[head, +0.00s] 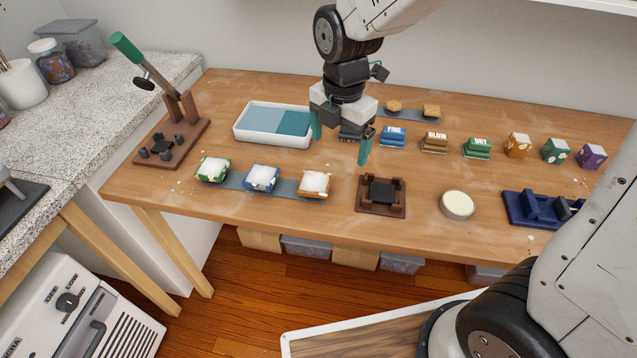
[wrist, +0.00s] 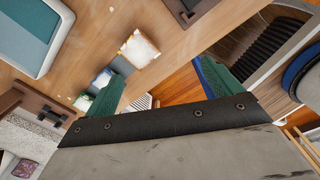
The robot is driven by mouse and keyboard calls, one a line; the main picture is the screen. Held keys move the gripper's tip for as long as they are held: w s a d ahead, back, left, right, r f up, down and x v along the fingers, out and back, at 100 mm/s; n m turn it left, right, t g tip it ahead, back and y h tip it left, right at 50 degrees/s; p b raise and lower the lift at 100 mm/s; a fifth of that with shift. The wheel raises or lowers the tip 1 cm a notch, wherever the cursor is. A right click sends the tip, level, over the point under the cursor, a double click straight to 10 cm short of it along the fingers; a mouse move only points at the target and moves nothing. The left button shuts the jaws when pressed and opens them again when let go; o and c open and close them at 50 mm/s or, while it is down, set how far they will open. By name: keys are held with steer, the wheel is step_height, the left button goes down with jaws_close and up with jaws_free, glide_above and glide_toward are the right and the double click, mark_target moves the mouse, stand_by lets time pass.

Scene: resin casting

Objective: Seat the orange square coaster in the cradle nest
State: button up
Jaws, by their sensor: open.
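An orange-sided square piece (head: 314,184), mostly covered in white on top, is the right one of three on a grey-blue strip. I take it for the orange coaster. It also shows in the wrist view (wrist: 138,49). A brown cradle (head: 381,208) with raised blocks around a dark centre stands to its right; I take this for the nest. Part of it shows at the top of the wrist view (wrist: 184,9). My gripper (head: 341,141), with teal fingers, is open, above the table and behind the coaster and cradle. Nothing shows between its fingers.
Green (head: 213,169) and blue (head: 262,178) white-topped pieces sit left of the orange one. A two-part tray (head: 258,142) stands behind. A lever press (head: 170,140) is far left. A round cream disc (head: 457,204) and a navy fixture (head: 530,209) are right of the cradle.

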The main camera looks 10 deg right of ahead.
mark_target(315, 183)
steer(key=w+a+f+n, duration=0.1)
steer(key=f+n, duration=0.1)
steer(key=w+a+f+n, duration=0.1)
steer(key=f+n, duration=0.1)
steer(key=a+f+n, duration=0.2)
steer(key=shift+w+a, duration=0.1)
steer(key=shift+w, duration=0.3)
steer(key=f, duration=0.7)
steer(key=shift+w+f, duration=0.25)
steer(key=c, duration=1.1)
